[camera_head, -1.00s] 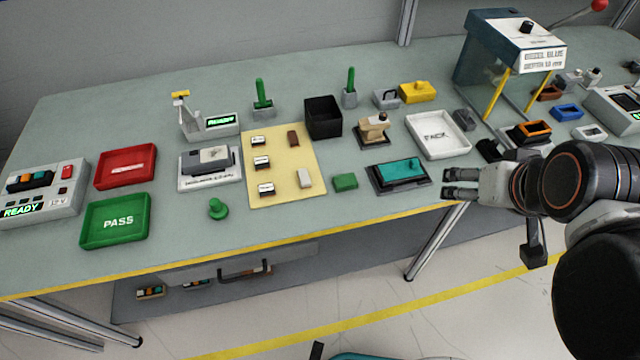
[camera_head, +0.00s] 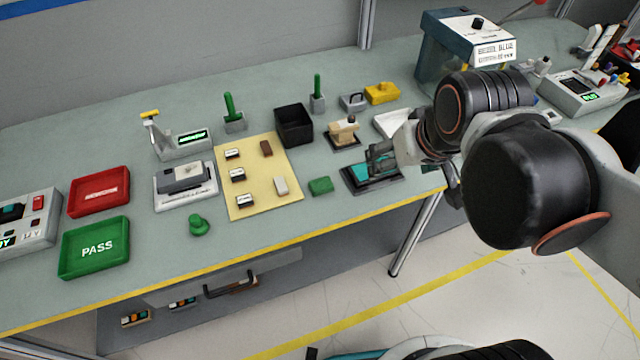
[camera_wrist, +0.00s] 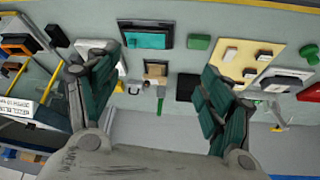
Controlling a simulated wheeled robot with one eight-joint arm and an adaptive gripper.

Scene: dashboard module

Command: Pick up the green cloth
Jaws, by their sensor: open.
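The green cloth (camera_head: 320,186) is a small, flat green block-like piece on the grey bench, near its front edge, just right of the cream mat. It also shows in the wrist view (camera_wrist: 199,42), upper middle, between the teal pad and the cream mat. My gripper (camera_head: 376,160) is above the dark tray with the teal pad, to the right of the cloth and apart from it. In the wrist view my gripper (camera_wrist: 160,72) has its two dark green fingers spread wide with nothing between them.
The dark tray with the teal pad (camera_head: 372,171) lies right of the cloth. The cream mat (camera_head: 262,207) holds several small blocks. A wooden stamp-like piece (camera_head: 344,131) and a black box (camera_head: 294,125) stand behind. A green knob (camera_head: 198,225) stands left. Bench is bare around the cloth.

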